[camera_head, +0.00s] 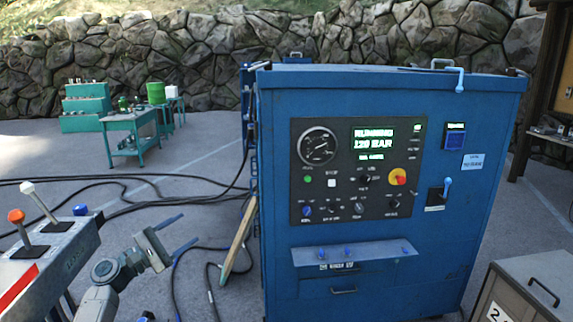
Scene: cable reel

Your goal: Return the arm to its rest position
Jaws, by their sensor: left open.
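My left arm comes in at the lower left. Its gripper (190,227) is open and empty, with its two fingers spread and pointing right toward the blue cabinet. It is in the air over the paved ground, left of the cabinet and apart from it. A grey lever console (66,258) stands just left of the gripper. My right gripper is not in view.
The large blue cabinet (400,275) has a lit display (387,137) reading "RUNNING". A wooden board (238,240) leans by its left side. Black cables (120,206) lie on the ground. A grey box (530,290) stands at lower right. Green tables (132,122) are behind.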

